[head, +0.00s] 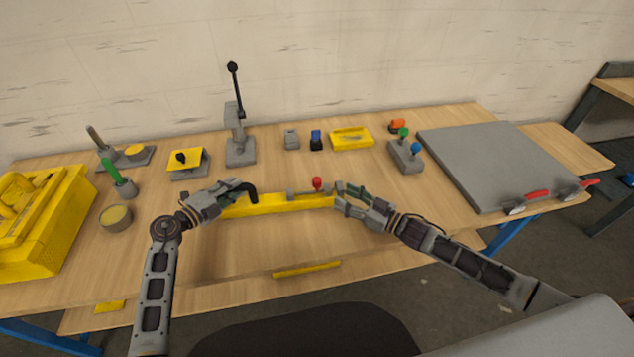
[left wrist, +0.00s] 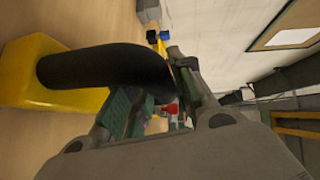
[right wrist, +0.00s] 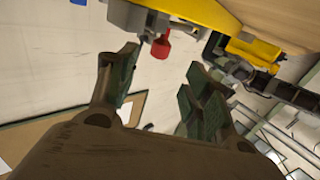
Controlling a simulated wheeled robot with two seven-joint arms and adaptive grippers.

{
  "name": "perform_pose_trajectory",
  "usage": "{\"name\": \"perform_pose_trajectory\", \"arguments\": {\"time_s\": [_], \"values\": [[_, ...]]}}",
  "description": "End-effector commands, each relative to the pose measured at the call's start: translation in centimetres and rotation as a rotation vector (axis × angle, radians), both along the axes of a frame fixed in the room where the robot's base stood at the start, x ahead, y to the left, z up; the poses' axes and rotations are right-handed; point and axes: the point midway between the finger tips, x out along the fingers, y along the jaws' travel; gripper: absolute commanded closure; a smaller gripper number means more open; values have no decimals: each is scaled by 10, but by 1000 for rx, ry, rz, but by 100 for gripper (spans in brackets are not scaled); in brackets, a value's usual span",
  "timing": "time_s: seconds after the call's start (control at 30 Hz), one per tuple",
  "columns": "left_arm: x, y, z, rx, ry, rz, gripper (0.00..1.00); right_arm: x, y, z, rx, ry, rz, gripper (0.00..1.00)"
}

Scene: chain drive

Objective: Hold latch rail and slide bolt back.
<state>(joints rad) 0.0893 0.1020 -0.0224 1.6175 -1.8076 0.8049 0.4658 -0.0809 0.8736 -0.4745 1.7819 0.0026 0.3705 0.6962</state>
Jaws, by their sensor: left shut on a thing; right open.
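The yellow latch rail (head: 285,205) lies along the front of the table, with a black curved handle (head: 252,192) at its left end. My left gripper (head: 240,190) is shut on that handle, which also shows in the left wrist view (left wrist: 100,68). A grey bolt (head: 300,191) with a red knob (head: 317,184) sits on the rail's right half. My right gripper (head: 339,195) is open and empty at the rail's right end, just right of the knob. In the right wrist view the red knob (right wrist: 160,48) shows beyond the fingertips, apart from them.
Behind the rail stand a grey lever press (head: 240,145), small grey and blue blocks, a yellow tray (head: 351,139) and a switch box (head: 405,155). A grey plate with red-handled clamps (head: 495,165) lies right; a yellow crate (head: 45,230) stands left.

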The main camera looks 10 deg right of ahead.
Motion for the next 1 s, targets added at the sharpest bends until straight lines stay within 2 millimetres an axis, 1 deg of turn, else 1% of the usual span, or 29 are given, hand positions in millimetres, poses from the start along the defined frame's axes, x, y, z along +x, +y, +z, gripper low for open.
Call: {"name": "perform_pose_trajectory", "arguments": {"time_s": [0.37,1.0], "values": [[0,0,-1,1,1,0,100,17,16,0,1,-1,0,49],[0,0,-1,1,1,0,100,54,47,0,1,-1,0,49]]}}
